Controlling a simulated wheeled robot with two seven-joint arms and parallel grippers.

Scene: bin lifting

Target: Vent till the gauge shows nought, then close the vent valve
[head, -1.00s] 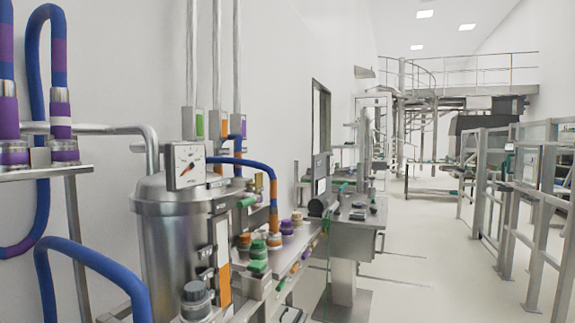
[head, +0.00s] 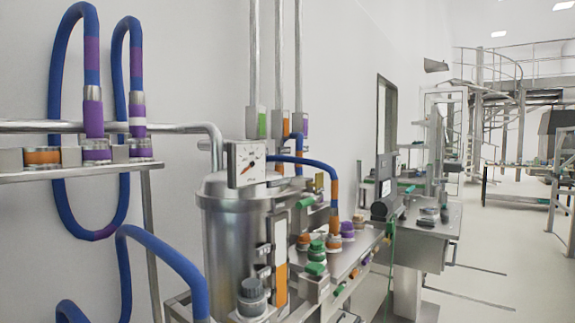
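The gauge (head: 247,163) is a square white dial mounted over the lid of a steel vessel (head: 230,235). Its needle shows, but the reading is too small to tell. A green-handled valve (head: 304,203) sits right of the vessel's lid. Another green handle (head: 316,269) is on a block lower down, in front of the coloured caps. I cannot tell which one is the vent valve, or whether either is open. Neither of my grippers is in the head view.
Blue hoses (head: 60,130) loop from a shelf (head: 80,172) at the left, and one (head: 170,258) crosses the foreground. A bench (head: 425,240) with equipment stands beyond the vessel. The floor (head: 490,270) at the right is mostly clear.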

